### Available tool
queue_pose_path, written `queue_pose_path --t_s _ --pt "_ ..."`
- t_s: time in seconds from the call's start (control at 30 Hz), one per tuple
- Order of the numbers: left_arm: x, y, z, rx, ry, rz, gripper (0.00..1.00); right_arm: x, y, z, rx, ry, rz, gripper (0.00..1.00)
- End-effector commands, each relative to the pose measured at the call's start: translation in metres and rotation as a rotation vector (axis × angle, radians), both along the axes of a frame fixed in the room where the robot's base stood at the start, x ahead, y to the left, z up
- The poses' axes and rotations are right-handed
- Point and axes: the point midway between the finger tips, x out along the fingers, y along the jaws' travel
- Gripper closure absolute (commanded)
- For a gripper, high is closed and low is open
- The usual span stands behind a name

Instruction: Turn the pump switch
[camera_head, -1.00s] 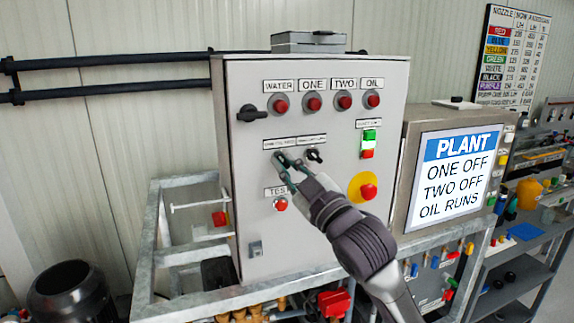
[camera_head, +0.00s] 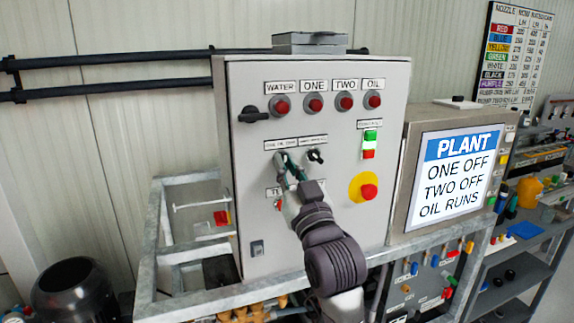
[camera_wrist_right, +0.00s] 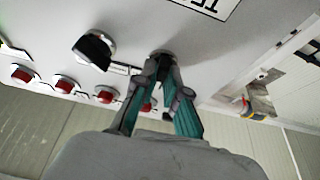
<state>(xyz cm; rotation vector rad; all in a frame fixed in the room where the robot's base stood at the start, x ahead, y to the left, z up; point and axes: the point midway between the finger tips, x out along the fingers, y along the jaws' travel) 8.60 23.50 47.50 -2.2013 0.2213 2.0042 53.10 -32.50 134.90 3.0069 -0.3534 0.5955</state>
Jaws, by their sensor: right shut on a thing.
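The grey control panel (camera_head: 330,210) carries two small black rotary switches under white labels in its middle. My right gripper (camera_head: 286,166) is at the left switch, and its fingers mostly hide that switch. In the right wrist view, my right gripper (camera_wrist_right: 163,70) has its teal-padded fingertips closed around the left switch (camera_wrist_right: 161,57), close to the panel face. The right switch (camera_head: 315,156) is free beside the gripper; it also shows as a black knob in the right wrist view (camera_wrist_right: 93,50). My left gripper is in neither view.
Red lamps (camera_head: 314,104) line the panel's top. A black handle (camera_head: 252,114) is at its left edge. A green-and-red button pair (camera_head: 370,143) and a yellow-backed red stop button (camera_head: 368,191) are to the right. The PLANT sign box (camera_head: 460,172) stands beside the panel.

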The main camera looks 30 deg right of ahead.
Motion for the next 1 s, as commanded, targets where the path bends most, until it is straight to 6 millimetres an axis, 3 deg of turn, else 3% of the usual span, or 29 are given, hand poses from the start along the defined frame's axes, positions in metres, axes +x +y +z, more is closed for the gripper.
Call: queue_pose_path --t_s 0.43,0.47,0.6,1.0 --pt "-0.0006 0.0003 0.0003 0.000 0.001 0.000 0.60 0.0000 -0.0001 0.0009 0.010 -0.005 -0.001 1.00" --pt "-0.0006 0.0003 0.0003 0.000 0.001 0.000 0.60 0.0000 -0.0001 0.0009 0.010 -0.006 -0.001 0.85" --pt "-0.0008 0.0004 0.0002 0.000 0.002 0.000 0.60 -0.0001 -0.0001 0.0007 0.010 -0.004 0.000 0.64" --pt "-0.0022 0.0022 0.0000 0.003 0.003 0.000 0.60 0.0000 0.0001 0.0003 0.008 -0.003 0.000 0.64"
